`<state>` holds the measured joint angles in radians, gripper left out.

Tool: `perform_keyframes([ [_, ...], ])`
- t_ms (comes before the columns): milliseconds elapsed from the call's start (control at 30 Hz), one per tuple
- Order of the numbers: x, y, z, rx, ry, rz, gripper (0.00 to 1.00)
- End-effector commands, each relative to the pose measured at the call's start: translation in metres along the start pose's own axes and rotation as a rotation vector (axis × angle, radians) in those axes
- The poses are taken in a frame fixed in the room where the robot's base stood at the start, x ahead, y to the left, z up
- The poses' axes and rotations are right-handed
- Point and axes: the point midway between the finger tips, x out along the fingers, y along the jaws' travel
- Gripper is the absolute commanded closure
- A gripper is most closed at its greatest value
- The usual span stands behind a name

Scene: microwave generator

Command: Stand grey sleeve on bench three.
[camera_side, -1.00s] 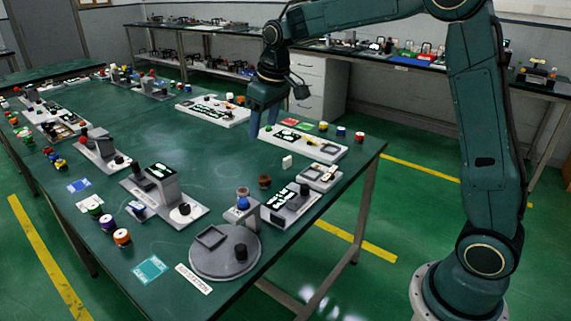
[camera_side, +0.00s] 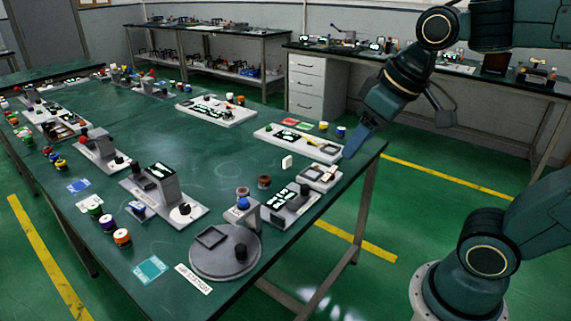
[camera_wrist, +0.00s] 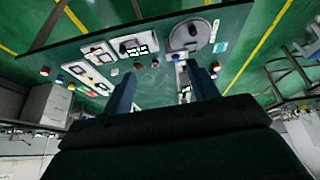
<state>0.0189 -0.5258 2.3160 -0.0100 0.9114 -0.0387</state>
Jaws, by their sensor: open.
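I cannot single out the grey sleeve with certainty among the small parts, and no label tells me which place is bench three. My gripper (camera_side: 354,146) is at the right edge of the green table (camera_side: 225,140) in the side view, tilted down to the left. In the wrist view my gripper (camera_wrist: 162,82) has its two fingers wide apart with nothing held between them. The table shows beyond the fingers. A small brown ring-like part (camera_side: 264,182) and a white block (camera_side: 287,162) stand on the table, apart from my gripper.
A round grey base (camera_side: 222,262) with a knob sits at the table's front corner. A long pale fixture plate (camera_side: 300,144) lies left of my gripper. Several fixtures and coloured pieces line the left side. The middle of the table is mostly clear. A drawer cabinet (camera_side: 305,87) stands behind.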

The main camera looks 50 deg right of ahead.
Motion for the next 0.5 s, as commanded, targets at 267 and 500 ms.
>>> perform_keyframes([
  [267, -0.003, -0.004, 0.053, 0.023, 0.044, -0.001, 0.41],
  [500, -0.001, -0.005, 0.066, 0.03, 0.052, -0.001, 0.41],
])
